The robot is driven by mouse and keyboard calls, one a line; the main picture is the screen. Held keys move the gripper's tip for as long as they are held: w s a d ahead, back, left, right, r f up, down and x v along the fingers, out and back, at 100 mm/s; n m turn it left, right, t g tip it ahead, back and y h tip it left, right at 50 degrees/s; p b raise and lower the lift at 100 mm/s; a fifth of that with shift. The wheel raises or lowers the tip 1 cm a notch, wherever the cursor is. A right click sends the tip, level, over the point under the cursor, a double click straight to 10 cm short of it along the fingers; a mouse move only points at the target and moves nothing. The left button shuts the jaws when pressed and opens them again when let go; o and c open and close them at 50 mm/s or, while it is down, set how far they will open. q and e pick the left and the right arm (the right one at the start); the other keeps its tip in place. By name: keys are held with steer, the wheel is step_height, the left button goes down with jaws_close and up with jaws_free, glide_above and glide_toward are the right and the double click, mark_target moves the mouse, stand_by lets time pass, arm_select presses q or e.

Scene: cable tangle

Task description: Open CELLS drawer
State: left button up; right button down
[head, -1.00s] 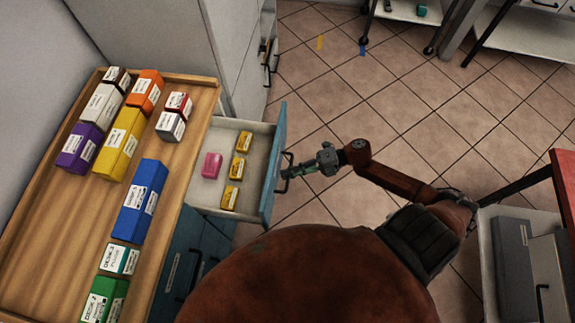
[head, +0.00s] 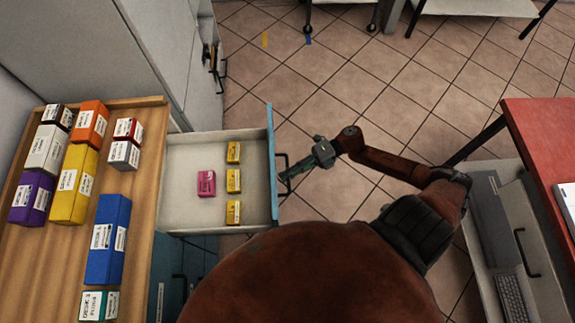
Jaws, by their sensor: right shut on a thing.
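The drawer (head: 185,215) is pulled out from the wooden-topped cabinet and stands open, with a pale tray and a blue front (head: 271,165). Inside lie a pink box (head: 206,183) and three yellow boxes (head: 233,181) in a column near the front. My right gripper (head: 287,176) is at the dark handle (head: 283,160) on the outside of the blue front, shut on it. The drawer's label is not visible from here. My left gripper is out of view.
Several coloured boxes stand on the wooden top (head: 135,190), among them a blue one (head: 107,240). A red table (head: 545,150) with a lower shelf is at the right. Tiled floor (head: 335,90) lies clear beyond the drawer.

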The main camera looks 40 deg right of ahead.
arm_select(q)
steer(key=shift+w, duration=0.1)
arm_select(e)
steer(key=c, duration=2)
jaws_free()
steer(key=shift+c, duration=0.2)
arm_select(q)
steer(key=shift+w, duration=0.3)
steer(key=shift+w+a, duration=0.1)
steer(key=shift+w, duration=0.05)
arm_select(e)
steer(key=shift+d, duration=0.15)
steer(key=v, duration=1.2)
steer(key=shift+f, duration=0.1)
